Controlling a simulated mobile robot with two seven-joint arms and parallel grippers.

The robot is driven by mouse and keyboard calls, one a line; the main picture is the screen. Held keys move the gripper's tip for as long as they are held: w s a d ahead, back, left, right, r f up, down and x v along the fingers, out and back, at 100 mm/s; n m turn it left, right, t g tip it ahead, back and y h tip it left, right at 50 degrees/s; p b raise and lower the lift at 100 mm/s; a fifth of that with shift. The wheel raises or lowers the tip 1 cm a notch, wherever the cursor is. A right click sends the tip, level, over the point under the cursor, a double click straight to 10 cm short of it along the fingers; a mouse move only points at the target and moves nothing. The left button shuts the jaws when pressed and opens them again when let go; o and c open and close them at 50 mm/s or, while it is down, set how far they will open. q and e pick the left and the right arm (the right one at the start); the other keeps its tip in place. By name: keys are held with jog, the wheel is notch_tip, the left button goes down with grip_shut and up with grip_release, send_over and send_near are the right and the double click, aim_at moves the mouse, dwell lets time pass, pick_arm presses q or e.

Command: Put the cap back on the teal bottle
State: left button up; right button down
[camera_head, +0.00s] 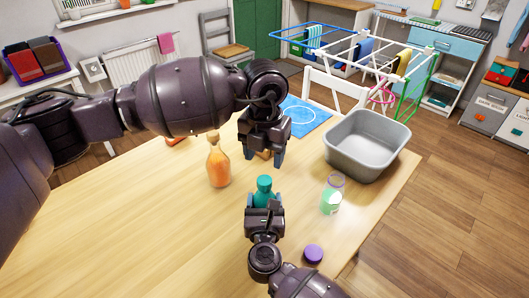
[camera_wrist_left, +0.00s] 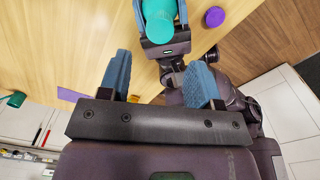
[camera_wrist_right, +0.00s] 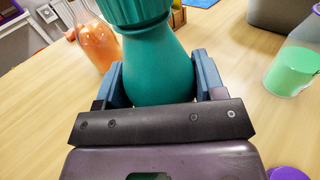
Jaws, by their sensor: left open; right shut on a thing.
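The teal bottle (camera_head: 264,188) stands upright in my right gripper (camera_head: 263,203), which is shut on its body. In the right wrist view the bottle (camera_wrist_right: 158,70) sits between both fingers, its top cut off by the frame edge. A purple cap (camera_head: 313,253) lies loose on the table, right of and nearer than the right gripper. It also shows in the left wrist view (camera_wrist_left: 215,16). My left gripper (camera_head: 262,160) is open and empty, pointing down beyond the bottle.
An orange bottle (camera_head: 218,166) stands left of the teal one. A clear container with green contents and a purple rim (camera_head: 332,196) stands to the right. A grey basin (camera_head: 366,146) and a blue mat (camera_head: 304,117) lie farther back. The table's left front (camera_head: 130,225) is clear.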

aim_at(264, 179)
pick_arm(q)
jog(key=shift+f, duration=4)
jog(key=c, duration=0.9)
jog(key=m, duration=0.6)
jog(key=shift+c, duration=0.2)
jog(key=m, duration=0.5)
jog(key=shift+m, duration=0.3)
jog(key=o, duration=1.1)
